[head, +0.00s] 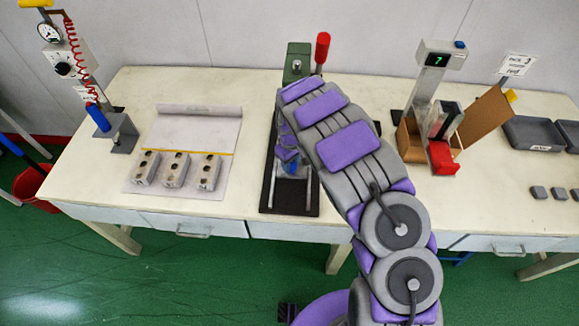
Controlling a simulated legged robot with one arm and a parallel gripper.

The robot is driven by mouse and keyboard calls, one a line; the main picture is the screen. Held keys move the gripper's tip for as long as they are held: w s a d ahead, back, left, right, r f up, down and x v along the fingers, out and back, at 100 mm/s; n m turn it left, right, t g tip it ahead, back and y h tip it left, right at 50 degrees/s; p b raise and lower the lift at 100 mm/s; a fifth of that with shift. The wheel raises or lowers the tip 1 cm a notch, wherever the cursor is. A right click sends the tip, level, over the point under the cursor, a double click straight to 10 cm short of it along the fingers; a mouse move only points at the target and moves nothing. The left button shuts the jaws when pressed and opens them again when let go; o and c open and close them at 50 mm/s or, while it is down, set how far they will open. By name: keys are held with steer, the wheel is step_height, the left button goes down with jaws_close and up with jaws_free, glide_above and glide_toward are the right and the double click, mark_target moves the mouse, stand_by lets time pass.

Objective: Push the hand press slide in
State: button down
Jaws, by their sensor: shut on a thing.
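The hand press stands at the middle of the table, with a green head (296,64), a red-knobbed lever (322,52) standing upright, and a long dark base (270,197) with two metal rails running toward the front. My arm covers the middle of the press, and the fingertips are mostly hidden.
Left of the press, several grey mould blocks (176,170) lie on a paper sheet (196,128). A gauge dispenser (68,68) stands at the far left. On the right are a display stand (434,68), an open cardboard box (484,116) and dark trays (533,133).

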steer(key=shift+w+d, duration=0.2)
steer(key=shift+w, duration=0.8)
steer(key=c, duration=1.2)
jaws_free()
steer(key=o, duration=0.5)
steer(key=shift+d, duration=0.4)
steer(key=shift+c, duration=0.2)
steer(key=shift+a, duration=0.1)
steer(key=shift+a, duration=0.1)
